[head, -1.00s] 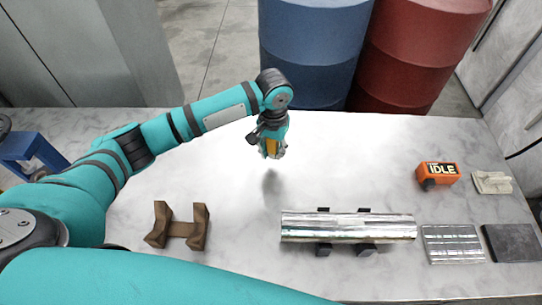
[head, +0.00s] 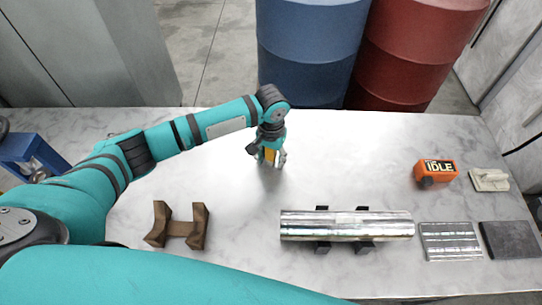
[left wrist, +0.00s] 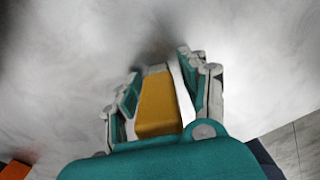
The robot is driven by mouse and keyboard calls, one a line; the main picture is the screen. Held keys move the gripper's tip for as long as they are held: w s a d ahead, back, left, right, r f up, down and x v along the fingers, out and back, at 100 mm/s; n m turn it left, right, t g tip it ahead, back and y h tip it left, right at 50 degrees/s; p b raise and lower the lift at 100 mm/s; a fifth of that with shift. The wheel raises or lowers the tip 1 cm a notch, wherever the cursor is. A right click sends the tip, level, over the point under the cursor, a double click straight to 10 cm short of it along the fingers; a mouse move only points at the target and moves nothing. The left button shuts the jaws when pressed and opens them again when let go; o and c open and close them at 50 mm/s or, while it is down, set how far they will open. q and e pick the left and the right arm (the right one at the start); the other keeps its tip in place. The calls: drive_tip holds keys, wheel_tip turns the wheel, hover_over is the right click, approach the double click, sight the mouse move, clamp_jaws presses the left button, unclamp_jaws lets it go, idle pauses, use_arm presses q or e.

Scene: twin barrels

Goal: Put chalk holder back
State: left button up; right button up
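The chalk holder appears to be the yellow-orange block (left wrist: 157,105) between my left gripper's fingers in the left wrist view; a little of it (head: 269,155) shows in the head view. My left gripper (head: 270,162) points down over the bare back middle of the table, with the fingertips close to the surface. In the left wrist view the fingers (left wrist: 160,85) flank the block and look shut on it, with a pale strip along its right side. Whether the block touches the table cannot be told. My right gripper is not in view.
A brown cradle (head: 180,226) stands at front left. A shiny cylinder (head: 345,225) lies on dark supports. An orange box marked IDLE (head: 436,171), a pale object (head: 489,180), a silvery plate (head: 450,241) and a dark slab (head: 510,240) are at right. Blue (head: 312,55) and red (head: 412,50) barrels stand behind.

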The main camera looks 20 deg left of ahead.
use_arm(q)
wheel_tip(320, 180, up, 12)
drive_tip(key=shift+r+b, duration=0.2)
drive_tip(key=shift+b, duration=0.4)
idle(0.5)
